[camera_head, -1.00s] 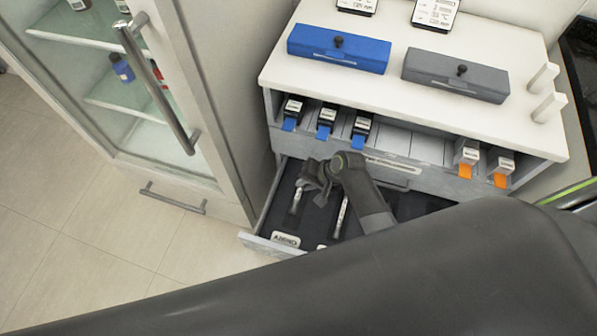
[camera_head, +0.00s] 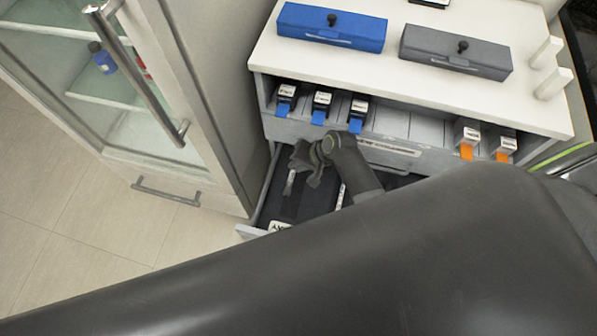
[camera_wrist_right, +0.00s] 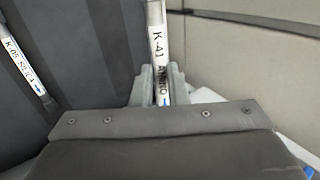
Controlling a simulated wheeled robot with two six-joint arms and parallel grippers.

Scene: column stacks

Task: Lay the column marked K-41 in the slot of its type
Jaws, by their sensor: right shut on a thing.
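The column marked K-41 AMINO (camera_wrist_right: 156,38), a thin white tube with a blue arrow, is between the jaws of my right gripper (camera_wrist_right: 158,85), which is shut on it. In the head view my right gripper (camera_head: 299,168) is over the left part of the open drawer (camera_head: 265,192), with part of the column (camera_head: 290,183) showing below it. I cannot tell whether the column touches the drawer floor. A column marked K-05 (camera_wrist_right: 26,70) lies to the left in the wrist view, past a dark divider. My left gripper is not in view.
Above the drawer, a shelf holds blue-tabbed boxes (camera_head: 321,105) and orange-tabbed boxes (camera_head: 467,138). A blue case (camera_head: 331,27) and a grey case (camera_head: 456,52) sit on the white top. A glass-door cabinet (camera_head: 125,85) stands close on the left. My arm hides the drawer's front and right.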

